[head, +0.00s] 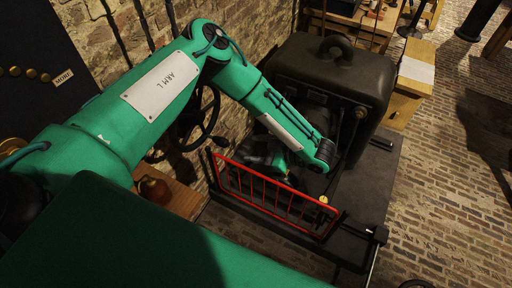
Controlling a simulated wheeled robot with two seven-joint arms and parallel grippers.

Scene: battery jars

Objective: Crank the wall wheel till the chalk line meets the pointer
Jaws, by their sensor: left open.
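The black wall wheel (214,113) is mounted by the brick wall, left of centre in the head view. My green left arm covers much of it, so only part of its rim and a spoke show. I cannot make out a chalk line or a pointer. My left gripper (262,157) is a dark shape at the end of the bent arm, to the right of the wheel and apart from it in the picture. It is open, though its fingers are hard to make out against the dark surroundings. My right gripper is not in view.
A red railed frame (275,203) stands just below my left gripper. A large dark case (330,75) with a top handle stands behind it on a dark platform (375,195). Brick floor lies open at right.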

